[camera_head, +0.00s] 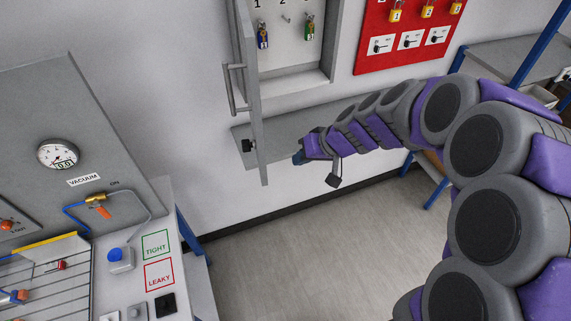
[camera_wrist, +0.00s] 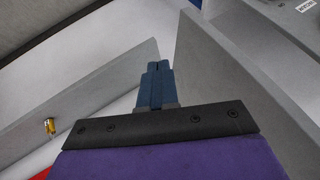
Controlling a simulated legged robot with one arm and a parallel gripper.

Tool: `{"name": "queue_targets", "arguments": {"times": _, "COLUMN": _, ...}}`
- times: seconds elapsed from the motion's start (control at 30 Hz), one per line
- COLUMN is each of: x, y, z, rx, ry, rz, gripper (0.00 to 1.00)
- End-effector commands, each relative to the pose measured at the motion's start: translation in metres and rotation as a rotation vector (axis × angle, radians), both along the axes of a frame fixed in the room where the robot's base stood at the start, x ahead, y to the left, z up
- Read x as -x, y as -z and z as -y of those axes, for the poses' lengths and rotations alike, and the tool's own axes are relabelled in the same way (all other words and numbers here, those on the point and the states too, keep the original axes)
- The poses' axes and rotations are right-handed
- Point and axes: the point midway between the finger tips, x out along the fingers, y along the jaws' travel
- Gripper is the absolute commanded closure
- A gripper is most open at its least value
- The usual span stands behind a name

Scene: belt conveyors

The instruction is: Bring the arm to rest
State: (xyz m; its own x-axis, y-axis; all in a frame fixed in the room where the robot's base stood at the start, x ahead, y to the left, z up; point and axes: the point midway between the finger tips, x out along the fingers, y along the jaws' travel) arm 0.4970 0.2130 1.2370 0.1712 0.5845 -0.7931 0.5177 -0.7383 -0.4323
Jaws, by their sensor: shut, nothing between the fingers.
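My arm reaches in from the right in the head view, and my gripper (camera_head: 298,158) is at its far end, near the grey shelf under the wall cabinet. In the wrist view the blue fingers of my gripper (camera_wrist: 157,66) are together with nothing between them. The grey cabinet door (camera_head: 248,90) stands open, just left of my gripper. I cannot tell whether the gripper touches the door or the shelf (camera_head: 285,122).
Inside the cabinet hang a blue key tag (camera_head: 263,34) and a green one (camera_head: 309,28). A red board (camera_head: 405,42) with padlocks is on the wall. A bench with a vacuum gauge (camera_head: 58,155) stands left. The floor (camera_head: 300,265) in front is clear.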

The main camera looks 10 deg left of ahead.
Motion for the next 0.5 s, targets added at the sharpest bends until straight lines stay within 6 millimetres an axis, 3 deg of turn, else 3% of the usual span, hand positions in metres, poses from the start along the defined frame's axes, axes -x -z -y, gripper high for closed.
{"name": "queue_targets", "arguments": {"times": 0.2, "x": 0.005, "y": -0.032, "z": 0.015, "rx": 0.009, "ry": -0.001, "rz": 0.003, "gripper": 1.0}}
{"name": "queue_targets", "arguments": {"times": 0.5, "x": 0.008, "y": -0.048, "z": 0.03, "rx": 0.008, "ry": -0.002, "rz": 0.0, "gripper": 1.0}}
